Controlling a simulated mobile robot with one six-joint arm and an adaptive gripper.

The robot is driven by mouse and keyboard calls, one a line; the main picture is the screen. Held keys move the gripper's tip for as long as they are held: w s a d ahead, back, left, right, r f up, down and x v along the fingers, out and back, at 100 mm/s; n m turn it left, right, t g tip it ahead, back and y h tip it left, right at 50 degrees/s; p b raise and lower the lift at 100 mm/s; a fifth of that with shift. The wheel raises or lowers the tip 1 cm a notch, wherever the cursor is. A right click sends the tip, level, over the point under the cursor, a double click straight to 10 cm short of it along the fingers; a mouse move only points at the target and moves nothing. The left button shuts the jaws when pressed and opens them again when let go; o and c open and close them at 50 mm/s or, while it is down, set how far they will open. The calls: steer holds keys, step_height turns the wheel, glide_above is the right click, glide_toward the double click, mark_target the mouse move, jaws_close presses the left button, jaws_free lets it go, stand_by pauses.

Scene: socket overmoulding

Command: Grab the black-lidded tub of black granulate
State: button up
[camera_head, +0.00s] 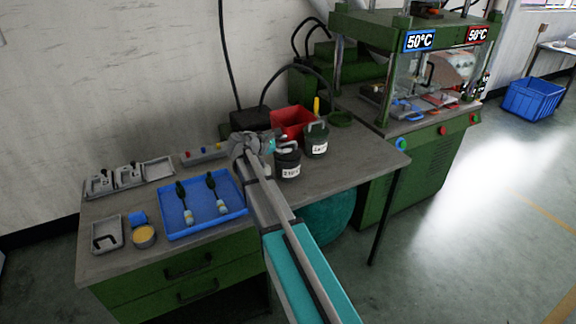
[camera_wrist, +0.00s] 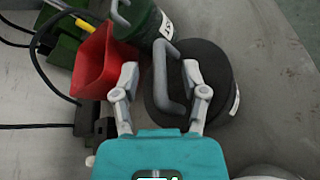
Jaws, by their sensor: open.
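The black-lidded tub (camera_head: 287,163) stands upright on the bench, with a grey handle on top and a white label on its side. In the wrist view its round black lid (camera_wrist: 215,75) fills the area right of centre. My gripper (camera_wrist: 160,70) is open, with its fingers spread above the tub. In that view the tub's grey handle (camera_wrist: 168,80) appears between the fingertips, and the right finger overlaps the lid. Contact cannot be told. In the head view my gripper (camera_head: 268,144) is beside the tub's left side. The granulate is hidden by the lid.
A green tub (camera_head: 317,140) stands close behind, also in the wrist view (camera_wrist: 140,22). A red container (camera_head: 292,121) is beside it. A blue tray (camera_head: 202,229) with tools lies left. A green press (camera_head: 425,140) stands right. Bare bench (camera_head: 350,174) lies right of the tub.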

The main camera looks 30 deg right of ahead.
steer(key=shift+w+d+f, duration=0.1)
steer(key=shift+d+f, duration=0.15)
steer(key=shift+d, duration=0.45)
steer(key=shift+d, duration=0.1)
jaws_close()
